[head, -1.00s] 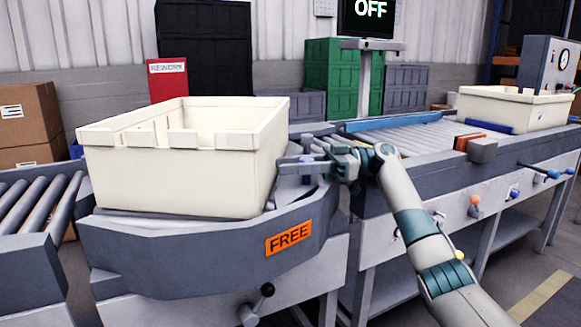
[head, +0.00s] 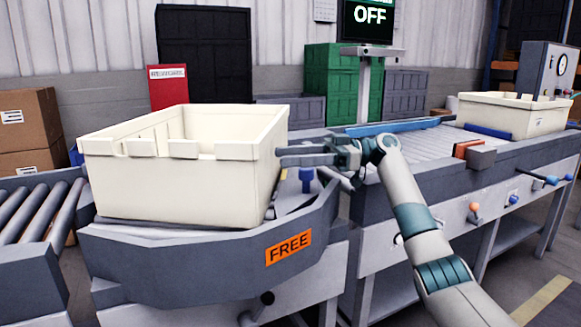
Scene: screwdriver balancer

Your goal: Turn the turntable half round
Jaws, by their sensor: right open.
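The turntable (head: 190,262) is a grey faceted platform at the left of the head view, with an orange FREE label (head: 289,246) on its side. A cream tote (head: 180,190) sits on it, its notched wall toward the front. A blue peg (head: 306,178) stands on the turntable just right of the tote. My right gripper (head: 281,156) is open and empty, its fingers pointing left beside the tote's right wall and above the blue peg. I cannot tell whether a finger touches the tote. My left gripper is out of view.
A roller conveyor (head: 40,215) adjoins the turntable at the left. The bench (head: 440,165) at the right carries a second cream tote (head: 515,113). A dark-knobbed lever (head: 266,298) is below the turntable. A screen (head: 368,18) at the back reads OFF.

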